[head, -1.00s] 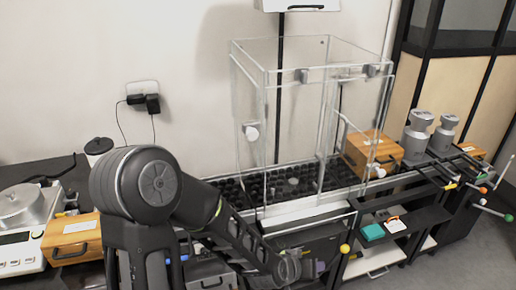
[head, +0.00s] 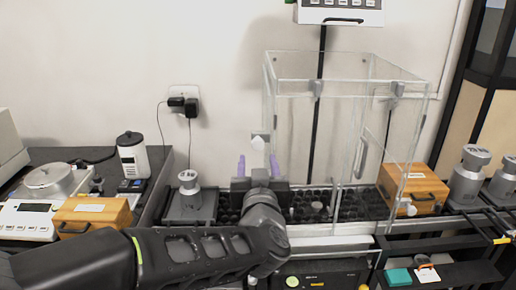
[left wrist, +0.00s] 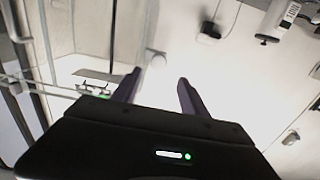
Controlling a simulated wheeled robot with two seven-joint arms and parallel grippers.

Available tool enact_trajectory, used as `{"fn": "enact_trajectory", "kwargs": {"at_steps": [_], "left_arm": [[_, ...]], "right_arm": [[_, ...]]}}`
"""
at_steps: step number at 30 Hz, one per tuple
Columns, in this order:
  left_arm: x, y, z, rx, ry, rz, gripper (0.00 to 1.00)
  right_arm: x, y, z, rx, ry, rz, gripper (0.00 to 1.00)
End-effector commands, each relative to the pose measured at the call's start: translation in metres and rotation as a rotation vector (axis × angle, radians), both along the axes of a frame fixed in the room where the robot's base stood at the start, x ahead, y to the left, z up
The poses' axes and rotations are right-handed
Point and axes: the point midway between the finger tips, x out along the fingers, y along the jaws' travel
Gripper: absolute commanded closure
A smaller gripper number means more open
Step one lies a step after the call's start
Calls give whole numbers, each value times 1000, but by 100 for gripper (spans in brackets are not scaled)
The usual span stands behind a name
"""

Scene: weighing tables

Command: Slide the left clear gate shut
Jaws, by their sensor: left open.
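The clear weighing enclosure (head: 345,85) stands on a black studded base. A white round knob (head: 260,141) is at its left side, where the left clear gate is; the pane's edges are hard to make out, and I cannot tell how far open it is. My left gripper (head: 258,160) is open, its two purple fingers apart, just below and in front of the knob. In the left wrist view the fingers (left wrist: 159,78) point towards the knob (left wrist: 157,60), which lies beyond their tips. Nothing is between the fingers. My right gripper is not in view.
A wooden box (head: 410,188) is at the enclosure's right side. Metal weights (head: 468,178) stand farther right. A display (head: 340,12) hangs above.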

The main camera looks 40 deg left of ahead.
Motion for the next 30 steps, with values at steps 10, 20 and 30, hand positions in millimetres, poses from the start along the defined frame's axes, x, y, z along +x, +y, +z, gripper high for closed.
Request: {"fn": "enact_trajectory", "kwargs": {"at_steps": [10,20,30], "left_arm": [[4,2,0,-3,0,-2,49],[38,28,-1,-4,2,-2,49],[63,47,-1,-2,0,-3,49]], "right_arm": [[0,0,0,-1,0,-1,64],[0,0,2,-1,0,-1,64],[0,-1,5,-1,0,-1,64]]}}
